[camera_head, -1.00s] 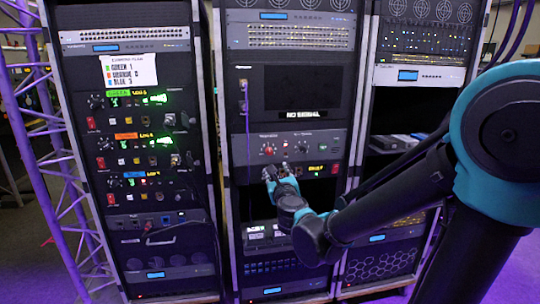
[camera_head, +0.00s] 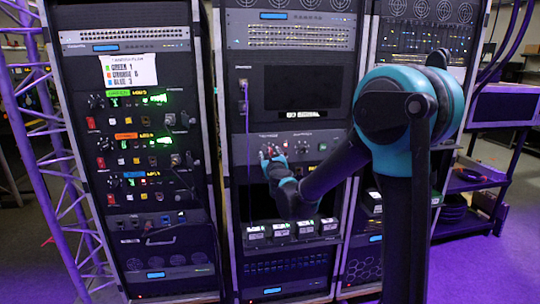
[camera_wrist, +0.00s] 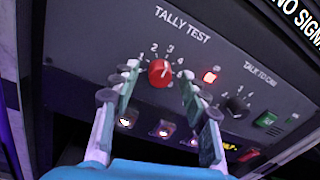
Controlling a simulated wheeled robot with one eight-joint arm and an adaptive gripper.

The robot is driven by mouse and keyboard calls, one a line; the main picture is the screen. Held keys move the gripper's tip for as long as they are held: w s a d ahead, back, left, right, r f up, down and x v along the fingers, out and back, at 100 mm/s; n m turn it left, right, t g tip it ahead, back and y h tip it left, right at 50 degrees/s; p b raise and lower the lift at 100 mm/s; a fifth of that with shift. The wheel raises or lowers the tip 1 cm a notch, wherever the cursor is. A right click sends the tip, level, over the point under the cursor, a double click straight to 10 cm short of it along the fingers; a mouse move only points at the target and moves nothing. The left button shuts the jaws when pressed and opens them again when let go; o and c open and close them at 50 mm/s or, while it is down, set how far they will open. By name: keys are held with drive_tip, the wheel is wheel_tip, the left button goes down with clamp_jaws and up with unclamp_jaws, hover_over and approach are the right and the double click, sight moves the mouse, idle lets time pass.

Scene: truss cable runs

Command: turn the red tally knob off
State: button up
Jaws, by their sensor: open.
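The red tally knob (camera_wrist: 160,73) sits on the dark panel under the words TALLY TEST, with white numbers around it. The wrist view does not clearly show where its pointer stands. My gripper (camera_wrist: 158,86) is open, with one finger to the left of the knob and one to the right. The knob shows between the fingertips, and I cannot tell whether they touch it. In the head view my gripper (camera_head: 270,160) is at the middle rack's tally panel and hides most of the knob.
A red lamp (camera_wrist: 210,77) glows right of the knob. A black TALK TO CAM knob (camera_wrist: 238,107), a green switch (camera_wrist: 267,119) and a red switch (camera_wrist: 249,155) are farther right. Several lit buttons lie below. A purple cable (camera_head: 246,140) hangs left of my gripper.

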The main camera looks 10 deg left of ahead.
drive_tip(key=shift+w, duration=0.2)
clamp_jaws()
